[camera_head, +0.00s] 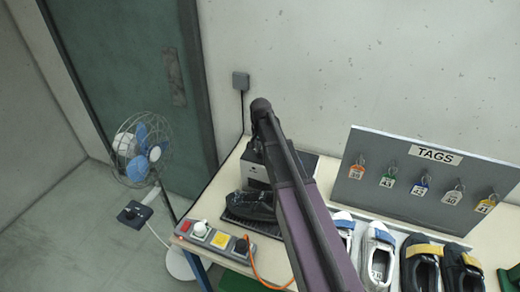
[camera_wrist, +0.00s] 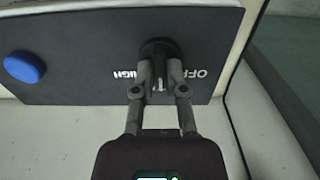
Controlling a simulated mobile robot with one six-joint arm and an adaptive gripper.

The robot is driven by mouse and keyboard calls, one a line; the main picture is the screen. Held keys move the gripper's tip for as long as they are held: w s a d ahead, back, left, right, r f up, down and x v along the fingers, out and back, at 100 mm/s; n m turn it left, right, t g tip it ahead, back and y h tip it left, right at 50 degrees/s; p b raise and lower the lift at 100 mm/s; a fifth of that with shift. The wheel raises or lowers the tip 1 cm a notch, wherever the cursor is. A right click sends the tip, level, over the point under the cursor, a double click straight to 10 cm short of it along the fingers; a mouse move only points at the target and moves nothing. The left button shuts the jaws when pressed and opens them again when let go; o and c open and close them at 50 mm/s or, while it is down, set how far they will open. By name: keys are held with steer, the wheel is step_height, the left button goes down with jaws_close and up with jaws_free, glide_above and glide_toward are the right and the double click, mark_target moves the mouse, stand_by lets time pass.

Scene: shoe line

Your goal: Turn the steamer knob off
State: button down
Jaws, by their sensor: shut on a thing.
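In the wrist view, the black steamer knob (camera_wrist: 158,47) is on a dark panel (camera_wrist: 85,45). My gripper (camera_wrist: 158,72) is shut on the knob, with one finger on each side. The upside-down word OFF (camera_wrist: 202,74) shows right of the fingers, and the end of an upside-down HIGH (camera_wrist: 126,75) shows left of them. Part of a white marking shows between the fingers. The fingers cover part of the knob and I cannot tell which way it points. In the head view, my arm hides the knob and the gripper.
In the head view, a power strip (camera_head: 222,240) with an orange cable lies at the table's left edge, near a dark shoe (camera_head: 250,206). Several shoes and a TAGS board (camera_head: 400,180) are at right; a fan (camera_head: 142,150) stands left.

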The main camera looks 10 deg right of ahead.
steer(key=n, duration=0.5)
steer(key=shift+w+n, duration=0.15)
steer(key=shift+n, duration=0.15)
steer(key=n, duration=0.6)
steer(key=c, duration=0.7)
jaws_free()
steer(key=shift+m, duration=0.3)
